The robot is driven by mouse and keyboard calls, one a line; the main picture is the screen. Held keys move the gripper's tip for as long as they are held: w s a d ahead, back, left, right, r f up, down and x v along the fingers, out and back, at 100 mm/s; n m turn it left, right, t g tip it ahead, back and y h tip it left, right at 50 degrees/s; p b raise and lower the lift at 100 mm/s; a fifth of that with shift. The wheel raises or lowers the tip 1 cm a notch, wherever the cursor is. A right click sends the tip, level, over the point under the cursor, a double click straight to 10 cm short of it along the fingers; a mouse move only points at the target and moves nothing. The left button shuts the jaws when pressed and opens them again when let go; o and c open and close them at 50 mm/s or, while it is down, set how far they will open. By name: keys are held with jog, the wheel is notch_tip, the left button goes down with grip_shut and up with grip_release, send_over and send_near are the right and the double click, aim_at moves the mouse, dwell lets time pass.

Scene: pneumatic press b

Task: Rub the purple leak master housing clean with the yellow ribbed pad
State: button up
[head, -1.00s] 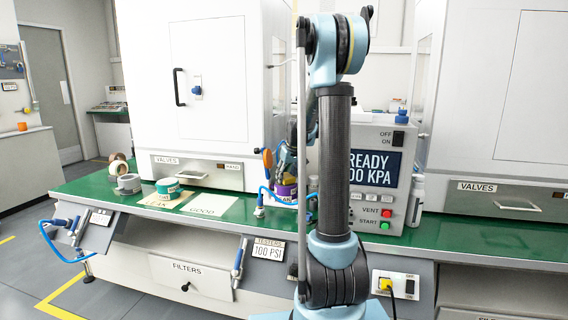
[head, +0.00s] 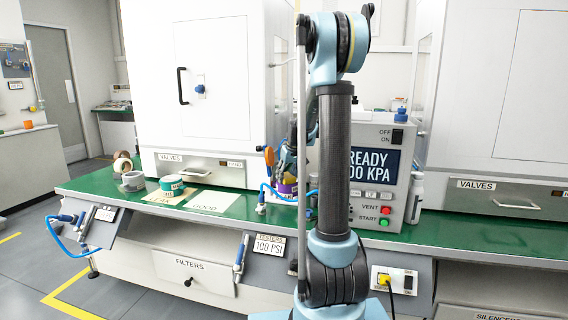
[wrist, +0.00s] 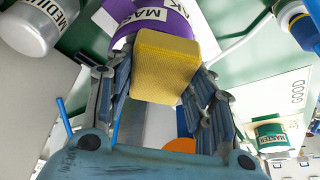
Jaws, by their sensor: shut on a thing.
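In the wrist view my gripper (wrist: 160,90) is shut on the yellow ribbed pad (wrist: 164,65), with a finger on each side of it. The purple leak master housing (wrist: 178,22) lies just beyond the pad, with a white label partly reading MAS. The pad's far edge overlaps the housing in the picture; I cannot tell whether they touch. In the head view the purple housing (head: 287,188) shows only in part beside the test unit.
A green master housing (head: 172,186) and a grey one (head: 133,181) stand left on the green bench, near the GOOD card (head: 212,201). The READY test unit (head: 385,175) stands right behind my arm. A blue hose (head: 278,195) runs near the purple housing.

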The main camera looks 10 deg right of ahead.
aim_at(286, 176)
jog(key=shift+s+a, duration=0.35)
jog(key=shift+s, duration=0.4)
jog(key=shift+r, duration=3.95)
